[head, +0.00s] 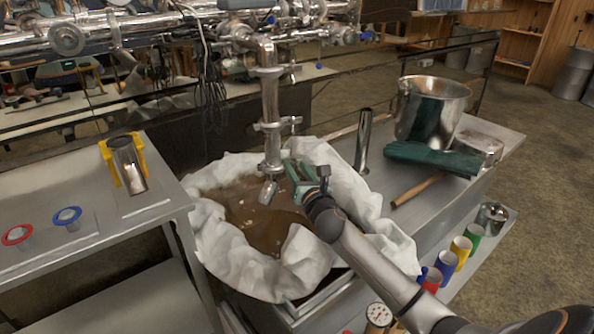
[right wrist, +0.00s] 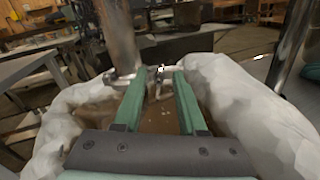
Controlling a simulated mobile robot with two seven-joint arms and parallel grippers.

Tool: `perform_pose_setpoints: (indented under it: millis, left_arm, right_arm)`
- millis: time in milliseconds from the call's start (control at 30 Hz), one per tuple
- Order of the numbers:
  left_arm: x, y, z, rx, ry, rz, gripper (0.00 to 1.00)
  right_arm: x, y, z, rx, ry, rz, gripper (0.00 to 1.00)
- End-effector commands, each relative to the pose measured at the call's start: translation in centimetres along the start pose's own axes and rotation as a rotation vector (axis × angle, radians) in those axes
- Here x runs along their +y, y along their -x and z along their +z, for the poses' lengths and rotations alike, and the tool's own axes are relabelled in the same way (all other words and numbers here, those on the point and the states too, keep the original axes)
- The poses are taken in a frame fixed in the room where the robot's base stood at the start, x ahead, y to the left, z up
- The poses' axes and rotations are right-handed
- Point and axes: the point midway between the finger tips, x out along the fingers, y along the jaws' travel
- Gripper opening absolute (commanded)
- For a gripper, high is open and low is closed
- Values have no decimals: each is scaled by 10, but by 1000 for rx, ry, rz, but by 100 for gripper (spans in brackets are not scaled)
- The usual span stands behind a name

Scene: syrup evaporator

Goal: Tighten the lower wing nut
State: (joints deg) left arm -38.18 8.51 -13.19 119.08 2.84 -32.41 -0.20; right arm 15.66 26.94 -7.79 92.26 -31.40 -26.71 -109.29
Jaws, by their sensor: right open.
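A shiny steel pipe (head: 270,105) hangs upright above the pan, with several clamps along it and an angled spout (head: 268,190) at its lower end. A wing nut (head: 295,120) sticks out to the right at the middle clamp. The lower clamp, just above the spout, is partly hidden by my right gripper (head: 293,169). In the right wrist view, a small metal wing nut (right wrist: 159,72) shows near the gap between the green fingertips. My right gripper is open, its fingers beside the lower clamp; I cannot tell whether they touch it. My left gripper is not in view.
A white filter cloth (head: 225,250) lines the pan of brown liquid (head: 258,222) below.

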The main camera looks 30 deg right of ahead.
Motion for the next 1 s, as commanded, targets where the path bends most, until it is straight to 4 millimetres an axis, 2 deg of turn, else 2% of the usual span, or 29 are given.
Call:
perform_pose_setpoints:
  millis: [233, 600, 1000]
  left_arm:
    - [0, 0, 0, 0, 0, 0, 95]
    - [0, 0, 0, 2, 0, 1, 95]
    - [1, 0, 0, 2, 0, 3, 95]
  right_arm:
    - [0, -1, 0, 0, 0, 0, 40]
    - [0, 0, 0, 0, 0, 0, 0]
    - [0, 0, -1, 3, 0, -1, 0]
